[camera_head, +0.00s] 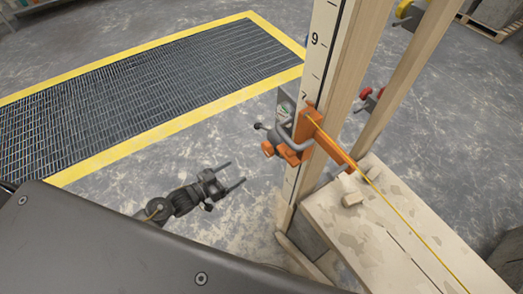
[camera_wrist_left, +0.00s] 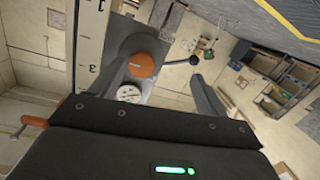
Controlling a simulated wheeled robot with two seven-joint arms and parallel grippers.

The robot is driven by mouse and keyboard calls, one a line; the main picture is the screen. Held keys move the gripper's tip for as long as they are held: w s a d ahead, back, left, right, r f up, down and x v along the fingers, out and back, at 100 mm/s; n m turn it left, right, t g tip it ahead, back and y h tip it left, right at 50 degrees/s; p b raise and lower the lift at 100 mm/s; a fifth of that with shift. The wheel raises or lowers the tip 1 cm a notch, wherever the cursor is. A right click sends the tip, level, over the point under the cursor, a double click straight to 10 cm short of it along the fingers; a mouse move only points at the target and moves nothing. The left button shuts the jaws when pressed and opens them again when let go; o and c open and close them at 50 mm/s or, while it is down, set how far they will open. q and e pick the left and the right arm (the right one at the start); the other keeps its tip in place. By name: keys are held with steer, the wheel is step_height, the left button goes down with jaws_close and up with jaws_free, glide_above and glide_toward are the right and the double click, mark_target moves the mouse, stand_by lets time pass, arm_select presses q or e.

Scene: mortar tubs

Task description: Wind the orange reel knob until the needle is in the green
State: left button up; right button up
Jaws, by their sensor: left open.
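The orange reel knob (camera_wrist_left: 141,65) is round and sits on a grey plate in the left wrist view, with a crank arm ending in a black ball (camera_wrist_left: 194,60). In the head view the knob (camera_head: 268,149) shows small on the left side of the wooden post. A white round gauge (camera_wrist_left: 129,93) is just below the knob in the wrist view; its needle is too small to read. My left gripper (camera_head: 237,172) is open and empty, left of and apart from the knob. Its two fingers (camera_wrist_left: 158,73) appear either side of the knob in the wrist view. My right gripper is not in view.
A wooden post with a numbered scale (camera_head: 318,40) stands behind the reel. An orange bracket (camera_head: 325,137) with a yellow line crosses it. A pale mortar-stained board (camera_head: 400,240) lies at right. A yellow-edged floor grate (camera_head: 150,90) is at left. Floor around the gripper is clear.

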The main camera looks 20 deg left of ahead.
arm_select(q)
steer(key=m+h, duration=0.1)
steer(key=h, duration=0.1)
glide_toward(265, 150)
steer(key=v, duration=0.2)
steer(key=p+x, duration=0.2)
steer(key=x, duration=0.7)
steer(key=shift+w+d, duration=0.45)
steer(key=shift+w, duration=0.1)
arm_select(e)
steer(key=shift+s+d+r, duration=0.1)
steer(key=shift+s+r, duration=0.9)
arm_select(q)
steer(key=shift+c, duration=0.4)
steer(key=c, duration=0.9)
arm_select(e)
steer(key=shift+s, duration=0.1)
arm_select(q)
steer(key=shift+m, duration=0.3)
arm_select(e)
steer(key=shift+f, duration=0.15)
